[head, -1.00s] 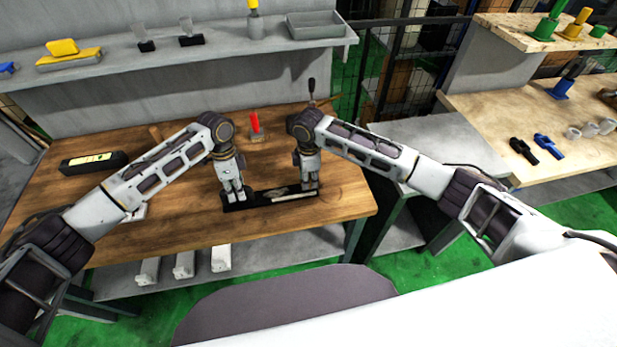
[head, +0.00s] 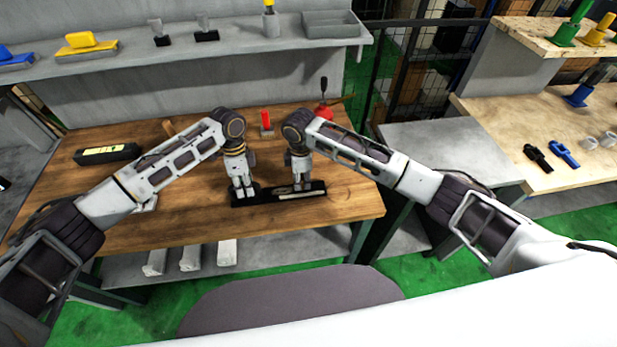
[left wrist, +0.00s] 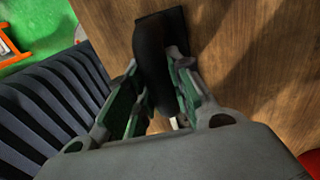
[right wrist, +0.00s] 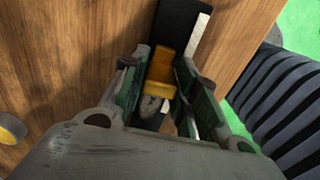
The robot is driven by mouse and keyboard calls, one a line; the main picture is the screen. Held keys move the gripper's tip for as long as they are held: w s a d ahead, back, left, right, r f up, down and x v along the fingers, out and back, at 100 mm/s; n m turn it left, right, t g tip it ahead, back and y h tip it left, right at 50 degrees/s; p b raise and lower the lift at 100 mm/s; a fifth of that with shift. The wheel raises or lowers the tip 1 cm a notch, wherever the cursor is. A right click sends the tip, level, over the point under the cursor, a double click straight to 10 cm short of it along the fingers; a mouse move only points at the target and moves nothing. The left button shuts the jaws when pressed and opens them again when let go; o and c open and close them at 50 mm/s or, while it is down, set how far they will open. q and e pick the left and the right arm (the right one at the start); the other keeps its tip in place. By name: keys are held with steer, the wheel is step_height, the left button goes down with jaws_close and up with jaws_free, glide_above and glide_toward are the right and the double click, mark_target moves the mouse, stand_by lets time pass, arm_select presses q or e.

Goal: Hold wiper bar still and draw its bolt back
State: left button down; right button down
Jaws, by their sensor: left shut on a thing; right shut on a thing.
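The wiper bar (head: 266,196) is a long black bar lying on the wooden bench. My left gripper (head: 243,192) is shut on its left end. In the left wrist view, a black raised part of the wiper bar (left wrist: 154,72) sits between the fingers. My right gripper (head: 301,187) is shut on the bolt, a little short of the bar's right end. In the right wrist view the bolt (right wrist: 161,68) shows as a yellow-orange piece between the fingers, with the black bar (right wrist: 174,25) running on beyond it. The fingers hide part of the bolt.
A black case with a yellow-green label (head: 106,153) lies at the bench's left. A red-handled tool (head: 266,121) and a red object (head: 324,112) stand behind the arms. A grey shelf (head: 215,46) runs above the back. The bench front is clear.

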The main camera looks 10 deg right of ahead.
arm_select(q)
steer(key=shift+d, duration=0.15)
arm_select(e)
steer(key=shift+a, duration=0.25)
steer(key=c, duration=1.1)
jaws_free()
steer(key=shift+d, duration=0.1)
steer(key=shift+r, duration=0.15)
steer(key=shift+r, duration=0.2)
step_height(320, 180, up, 11)
steer(key=shift+r, duration=0.15)
